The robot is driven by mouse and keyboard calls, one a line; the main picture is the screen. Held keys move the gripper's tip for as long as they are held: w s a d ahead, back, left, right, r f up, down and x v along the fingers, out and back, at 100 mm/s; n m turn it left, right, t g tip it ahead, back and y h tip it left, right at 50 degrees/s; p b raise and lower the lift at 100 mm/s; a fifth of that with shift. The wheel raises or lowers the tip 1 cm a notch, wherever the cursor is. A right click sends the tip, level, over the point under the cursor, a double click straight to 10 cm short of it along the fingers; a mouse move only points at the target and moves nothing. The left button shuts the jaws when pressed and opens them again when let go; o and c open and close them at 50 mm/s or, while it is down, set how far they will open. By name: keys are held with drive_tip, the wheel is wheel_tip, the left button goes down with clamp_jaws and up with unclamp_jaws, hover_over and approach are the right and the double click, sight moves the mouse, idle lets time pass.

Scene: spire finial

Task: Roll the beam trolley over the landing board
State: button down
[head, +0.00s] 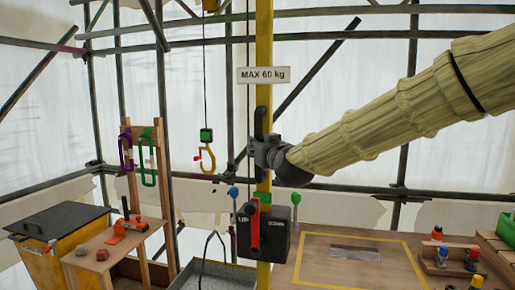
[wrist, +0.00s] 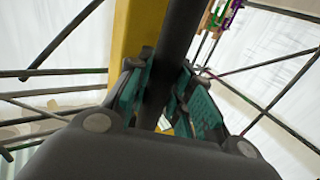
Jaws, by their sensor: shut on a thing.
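My gripper (head: 264,153) is shut on a dark upright handle (head: 262,122) at the yellow post, below the "MAX 60 kg" sign. In the wrist view, the dark handle (wrist: 177,50) passes between my teal finger pads, beside the yellow post (wrist: 137,40). What looks like the beam trolley (head: 210,5) shows only partly at the top edge. A line runs down to a green block (head: 206,135) and a yellow hook (head: 208,158), which hangs with no load visible. The wooden board with a yellow outline (head: 305,262), likely the landing board, lies at lower right.
A dark winch box (head: 272,235) with a red lever stands on the post below my gripper. A tool rack (head: 135,165) and a yellow bin (head: 60,265) are at left. Small coloured items (head: 472,258) stand right of the board. Scaffold poles surround the space.

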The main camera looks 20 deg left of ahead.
drive_tip(key=shift+s+a, duration=0.1)
drive_tip(key=shift+a, duration=0.05)
drive_tip(key=c, duration=1.5)
unclamp_jaws()
drive_tip(key=shift+o, duration=1.2)
drive_tip(key=shift+a, duration=0.25)
drive_tip(key=v, duration=1.2)
drive_tip(key=shift+d, duration=0.15)
